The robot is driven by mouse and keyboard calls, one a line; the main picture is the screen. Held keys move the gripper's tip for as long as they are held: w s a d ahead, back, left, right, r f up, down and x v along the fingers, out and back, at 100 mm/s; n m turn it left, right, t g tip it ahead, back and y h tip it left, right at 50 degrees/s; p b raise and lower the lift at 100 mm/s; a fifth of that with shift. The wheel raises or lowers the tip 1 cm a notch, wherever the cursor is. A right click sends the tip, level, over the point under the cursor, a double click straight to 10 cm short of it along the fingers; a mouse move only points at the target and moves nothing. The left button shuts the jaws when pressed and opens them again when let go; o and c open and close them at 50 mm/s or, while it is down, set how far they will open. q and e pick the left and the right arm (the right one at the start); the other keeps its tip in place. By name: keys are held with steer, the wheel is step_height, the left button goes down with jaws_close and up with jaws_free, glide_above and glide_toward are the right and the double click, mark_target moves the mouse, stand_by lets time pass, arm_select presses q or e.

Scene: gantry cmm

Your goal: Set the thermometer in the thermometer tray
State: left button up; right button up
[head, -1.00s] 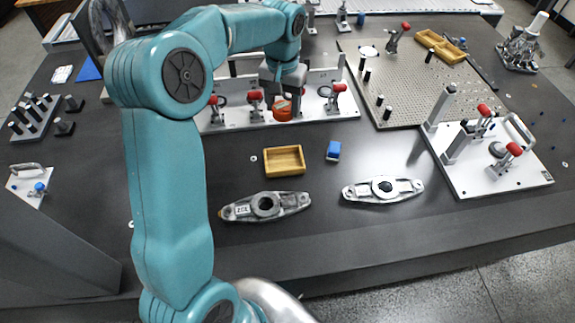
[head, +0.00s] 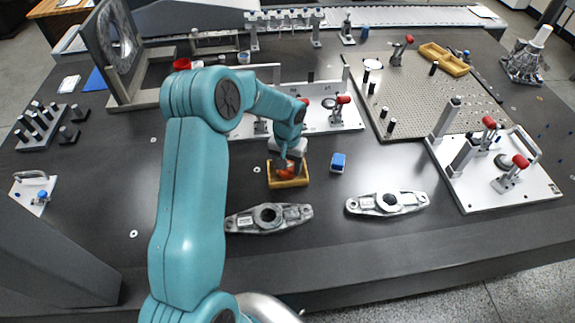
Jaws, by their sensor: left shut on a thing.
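The thermometer tray (head: 289,184) is a small yellow rectangular tray on the dark table, in the middle of the head view. My left gripper (head: 287,168) points down over it and is shut on the thermometer (head: 286,173), a small orange-red thing. The thermometer shows within the tray's outline. I cannot tell whether it touches the tray floor. The gripper hides the back of the tray and part of the thermometer. My right gripper is not in view.
A blue block (head: 338,162) lies just right of the tray. Two metal castings, one on the left (head: 268,217) and one on the right (head: 388,203), lie in front. A white fixture plate (head: 345,118) with red-handled clamps stands behind. Another clamp plate (head: 500,185) is at right.

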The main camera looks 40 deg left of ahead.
arm_select(q)
steer(key=shift+a+f, duration=0.1)
steer(key=shift+f, duration=0.25)
steer(key=shift+f+b, duration=0.2)
steer(key=shift+b, duration=0.1)
steer(key=o, duration=0.8)
steer(key=shift+r, duration=0.1)
steer(key=shift+r, duration=0.1)
